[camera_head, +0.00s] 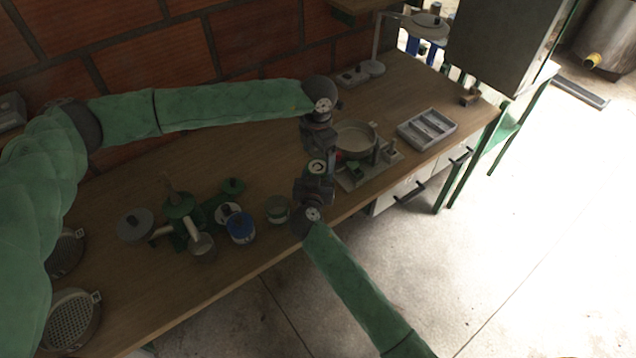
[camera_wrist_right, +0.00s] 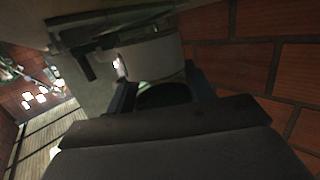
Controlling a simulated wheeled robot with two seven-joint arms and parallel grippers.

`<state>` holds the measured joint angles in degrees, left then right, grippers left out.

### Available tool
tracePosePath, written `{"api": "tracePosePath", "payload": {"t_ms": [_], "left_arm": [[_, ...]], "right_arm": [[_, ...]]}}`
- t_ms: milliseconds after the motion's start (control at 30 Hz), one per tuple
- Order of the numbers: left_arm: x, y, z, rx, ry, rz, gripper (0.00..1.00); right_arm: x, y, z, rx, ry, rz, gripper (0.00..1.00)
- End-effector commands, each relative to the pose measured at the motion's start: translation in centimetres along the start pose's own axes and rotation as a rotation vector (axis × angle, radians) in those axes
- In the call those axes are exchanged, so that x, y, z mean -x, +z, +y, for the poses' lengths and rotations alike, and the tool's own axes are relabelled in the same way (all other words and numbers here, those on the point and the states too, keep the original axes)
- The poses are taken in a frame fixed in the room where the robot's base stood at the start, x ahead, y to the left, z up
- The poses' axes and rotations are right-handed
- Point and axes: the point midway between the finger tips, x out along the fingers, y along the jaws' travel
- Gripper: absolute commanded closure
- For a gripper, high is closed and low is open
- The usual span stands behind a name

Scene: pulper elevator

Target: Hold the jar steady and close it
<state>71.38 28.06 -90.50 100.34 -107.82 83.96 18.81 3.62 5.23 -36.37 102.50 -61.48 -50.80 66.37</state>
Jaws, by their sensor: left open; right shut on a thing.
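A small round thing with a pale top, which looks like the jar (camera_head: 317,167), is between my two grippers and mostly hidden by them. My right gripper (camera_head: 318,177) comes from the front edge of the table and is shut on it. In the right wrist view a dark rounded body (camera_wrist_right: 163,95) sits between the fingers. My left gripper (camera_head: 321,150) points down from above on the far side, open, close to the jar. Whether it touches the jar, and whether a lid is on, I cannot tell.
A round pan (camera_head: 356,138) on a grey stand is just right of the grippers. A grey divided tray (camera_head: 427,129) lies farther right. A greenish jar (camera_head: 278,209), a blue tin (camera_head: 241,229) and a green device (camera_head: 181,208) crowd the left.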

Motion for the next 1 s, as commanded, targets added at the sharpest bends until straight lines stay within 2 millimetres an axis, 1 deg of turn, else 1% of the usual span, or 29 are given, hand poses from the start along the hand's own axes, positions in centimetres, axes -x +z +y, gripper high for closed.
{"api": "tracePosePath", "payload": {"t_ms": [33, 200, 400, 600, 900, 933, 1000], "left_arm": [[1.1, 0.1, 0.1, 0.0, 0.001, -0.003, 0.14], [4.4, 0.1, 0.1, 0.0, 0.001, -0.003, 0.14], [7.2, 0.0, 0.1, 0.001, 0.001, -0.001, 0.14], [8.4, 0.0, 0.1, 0.001, -0.001, 0.0, 0.14], [8.5, 0.0, 0.1, 0.001, -0.001, 0.0, 0.14], [8.5, 0.0, 0.1, 0.001, -0.001, 0.0, 0.14], [8.5, 0.0, 0.1, 0.001, -0.001, 0.0, 0.14]], "right_arm": [[0.0, 0.0, 0.0, 0.0, 0.0, 0.0, 1.0], [0.0, 0.0, 0.0, 0.0, 0.0, 0.0, 1.0], [0.0, 0.0, 0.0, 0.0, 0.0, 0.0, 1.0], [0.0, 0.0, 0.0, 0.0, 0.0, 0.0, 1.0], [0.0, 0.0, 0.0, 0.0, 0.0, 0.0, 1.0], [0.0, 0.0, 0.0, 0.0, 0.0, 0.0, 0.41], [0.0, 0.0, 0.0, 0.0, 0.0, 0.0, 0.28]]}}
